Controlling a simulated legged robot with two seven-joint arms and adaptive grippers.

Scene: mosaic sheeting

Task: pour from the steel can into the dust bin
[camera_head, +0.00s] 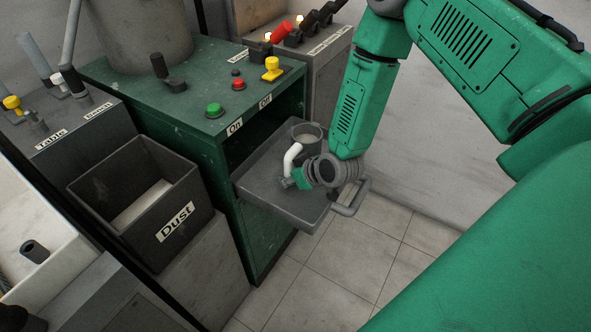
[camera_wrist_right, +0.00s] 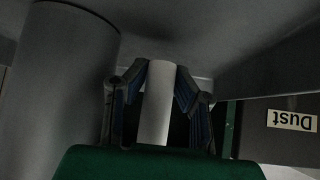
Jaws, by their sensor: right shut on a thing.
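The steel can (camera_head: 308,132) is a grey open cylinder with a white handle (camera_head: 292,157), standing upright on the grey pull-out tray (camera_head: 262,186). My right gripper (camera_head: 291,180) is shut on the white handle, which also shows between its fingers in the right wrist view (camera_wrist_right: 157,105). The can's grey side (camera_wrist_right: 60,80) fills the left of that view, which is upside down. I cannot make out the can's contents. The dust bin (camera_head: 185,220) is a dark open box labelled "Dust" to the left, with something pale inside. My left gripper is not in view.
A grey tray handle (camera_head: 352,200) sticks out at the tray's right. A lever (camera_head: 165,72) stands on the cabinet top. The tiled floor (camera_head: 335,262) in front is clear.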

